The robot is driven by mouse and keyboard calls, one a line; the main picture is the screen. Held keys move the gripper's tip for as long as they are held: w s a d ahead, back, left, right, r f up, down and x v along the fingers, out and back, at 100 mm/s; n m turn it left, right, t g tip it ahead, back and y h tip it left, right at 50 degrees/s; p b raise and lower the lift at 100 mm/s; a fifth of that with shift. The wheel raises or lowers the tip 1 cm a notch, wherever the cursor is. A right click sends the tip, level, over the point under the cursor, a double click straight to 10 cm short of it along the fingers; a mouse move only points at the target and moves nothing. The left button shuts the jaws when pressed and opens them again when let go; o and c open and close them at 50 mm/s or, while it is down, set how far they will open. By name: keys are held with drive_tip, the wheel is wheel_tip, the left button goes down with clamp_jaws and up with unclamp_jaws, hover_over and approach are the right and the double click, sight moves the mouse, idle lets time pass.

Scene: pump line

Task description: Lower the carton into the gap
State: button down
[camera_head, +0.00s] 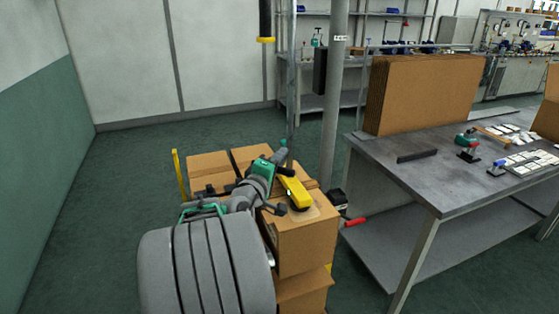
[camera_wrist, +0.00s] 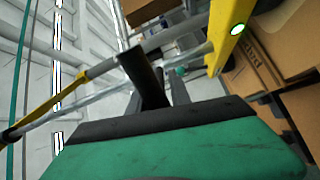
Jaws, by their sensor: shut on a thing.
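Several brown cartons stand close together below and beside my arm in the head view. The front carton (camera_head: 308,240) is stacked on a lower carton (camera_head: 305,291). A back carton (camera_head: 207,164) lies to the left, with a dark narrow band beside it that may be the gap. My gripper (camera_wrist: 158,68) shows in the wrist view with dark fingers close together. Carton faces (camera_wrist: 292,35) also fill the right of the wrist view.
A yellow bar (camera_head: 295,191) shows over the front carton. A yellow upright (camera_head: 179,176) stands left of the cartons. A grey pole (camera_head: 333,110) rises behind them. A workbench (camera_head: 400,178) with cardboard sheets (camera_head: 422,92) stands right. The floor at left is clear.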

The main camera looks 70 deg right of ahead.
sight(287, 165)
drive_tip(key=shift+f, duration=0.1)
idle(0.5)
wheel_tip(287, 165, down, 5)
drive_tip(key=b, duration=0.4)
drive_tip(key=shift+f, duration=0.15)
drive_tip(key=shift+r, duration=0.25)
drive_tip(key=c, duration=1.2)
unclamp_jaws()
drive_tip(key=shift+a, duration=0.1)
drive_tip(key=a, duration=0.7)
drive_tip(key=shift+a, duration=0.35)
